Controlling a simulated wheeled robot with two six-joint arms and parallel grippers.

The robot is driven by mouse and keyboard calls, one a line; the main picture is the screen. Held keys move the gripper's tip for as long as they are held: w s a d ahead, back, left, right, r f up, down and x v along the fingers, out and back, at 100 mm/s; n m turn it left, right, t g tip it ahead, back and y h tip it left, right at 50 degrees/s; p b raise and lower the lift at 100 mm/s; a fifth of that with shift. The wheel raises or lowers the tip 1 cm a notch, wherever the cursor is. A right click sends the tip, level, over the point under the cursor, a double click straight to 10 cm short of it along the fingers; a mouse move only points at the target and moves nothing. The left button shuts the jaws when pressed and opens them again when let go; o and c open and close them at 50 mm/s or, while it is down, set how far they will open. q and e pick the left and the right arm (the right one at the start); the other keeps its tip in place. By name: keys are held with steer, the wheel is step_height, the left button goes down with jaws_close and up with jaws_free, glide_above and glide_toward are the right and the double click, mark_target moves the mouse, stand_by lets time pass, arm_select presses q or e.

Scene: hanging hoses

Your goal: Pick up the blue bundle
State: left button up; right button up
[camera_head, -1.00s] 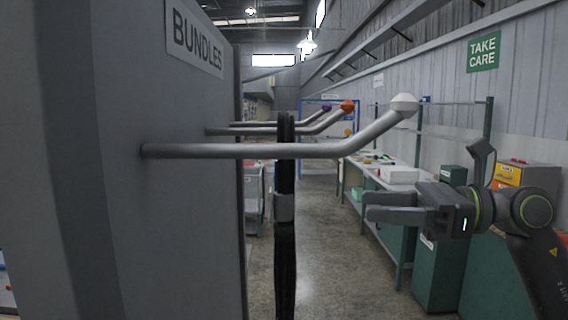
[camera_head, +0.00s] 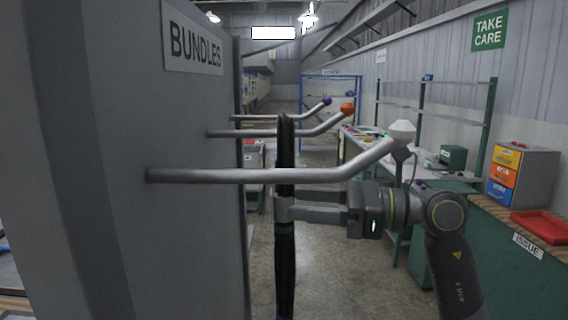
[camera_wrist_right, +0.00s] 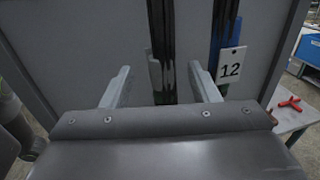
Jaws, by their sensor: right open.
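My right gripper (camera_head: 284,205) is open at the height of that band. In the right wrist view the dark bundle (camera_wrist_right: 160,30) hangs between the spread fingers of my right gripper (camera_wrist_right: 162,80), which are not closed on it. A bundle with blue on it (camera_wrist_right: 216,45), with a white tag marked 12 (camera_wrist_right: 230,66), hangs to the right, just outside the right finger. I cannot make it out in the head view. My left gripper is not in view.
A grey panel with a BUNDLES sign (camera_head: 193,40) stands at left. Pegs with an orange tip (camera_head: 347,109) and a purple tip (camera_head: 327,100) stick out farther back. A counter with a red tray (camera_head: 540,226) is at right.

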mark_target(282, 198)
steer(key=a, duration=0.1)
steer(key=a+p, duration=0.1)
steer(key=w+a+p, duration=0.1)
steer(key=shift+a+r, duration=0.15)
steer(key=shift+r, duration=0.2)
steer(key=shift+w+a+f+p, duration=0.1)
steer(key=shift+a+f+p, duration=0.15)
steer(key=shift+a, duration=0.4)
steer(key=shift+d, duration=0.1)
steer(key=shift+c, duration=0.9)
jaws_close()
steer(key=shift+r, duration=0.15)
